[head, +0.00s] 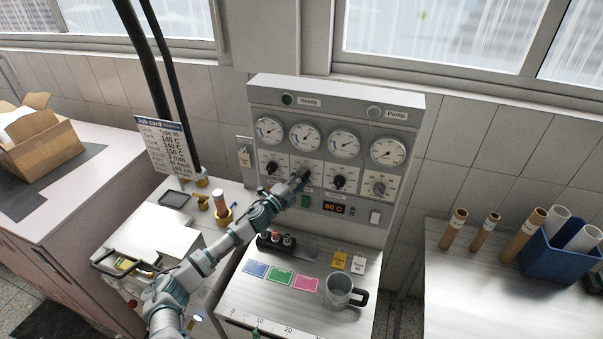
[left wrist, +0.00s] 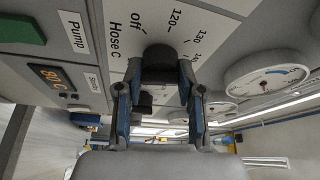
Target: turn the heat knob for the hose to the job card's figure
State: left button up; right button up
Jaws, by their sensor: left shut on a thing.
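The grey control panel (head: 320,97) has a row of dials above a row of black knobs. My left gripper (head: 303,177) reaches up to the second knob from the left. In the left wrist view, my gripper (left wrist: 158,82) is shut on a black knob (left wrist: 160,58), one finger on each side, by the label "Hose C" (left wrist: 120,48). Its scale shows "off", 120 and a further figure. Its pointer is hidden. The job card (head: 165,148) stands left of the panel. It lists 140 C and 150 C figures, but its row names are hard to read.
Other knobs stand close on both sides, at left (head: 271,168) and right (head: 340,182). An orange display (head: 334,208) reads about 80 C. A mug (head: 340,290) and coloured cards (head: 280,276) lie on the bench below. A blue bin (head: 556,257) stands at the right.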

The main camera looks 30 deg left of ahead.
pick_arm(q)
jog(key=shift+a+m+g+p, duration=0.15)
jog(key=shift+m+g+p, duration=0.25)
jog(key=shift+m, duration=0.7)
jog(key=o, duration=1.1)
jog(key=shift+o, duration=0.2)
jog(key=shift+w+a+f, duration=0.1)
jog(key=shift+w+f, duration=0.05)
jog(key=shift+w, duration=0.05)
jog(key=s+a, duration=0.2)
jog(key=s, duration=0.9)
jog(key=shift+s, duration=0.35)
jog(key=shift+f, duration=0.1)
